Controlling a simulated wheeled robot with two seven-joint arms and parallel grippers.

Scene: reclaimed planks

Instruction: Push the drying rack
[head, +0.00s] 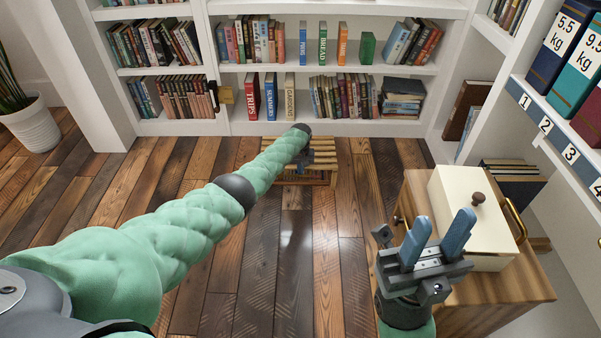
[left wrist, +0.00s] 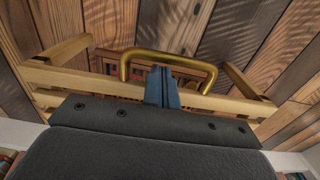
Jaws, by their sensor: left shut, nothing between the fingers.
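The drying rack is a low, pale wooden slatted frame (head: 325,177) on the floor in front of the bookcase. My left arm partly covers it in the head view. In the left wrist view its wooden rails (left wrist: 62,85) surround a dark reddish interior, and a brass handle (left wrist: 165,54) arches over the near rail. My left gripper (left wrist: 163,72) is shut and empty, its blue fingers between the handle's two legs; I cannot tell whether they touch it. My right gripper (head: 443,218) is open and empty, above the wooden cabinet.
A wooden cabinet (head: 500,295) with a cream lidded box (head: 465,190) stands at the right. White bookshelves (head: 370,128) line the back. A potted plant (head: 32,128) is at the far left. The plank floor (head: 290,260) in the middle is clear.

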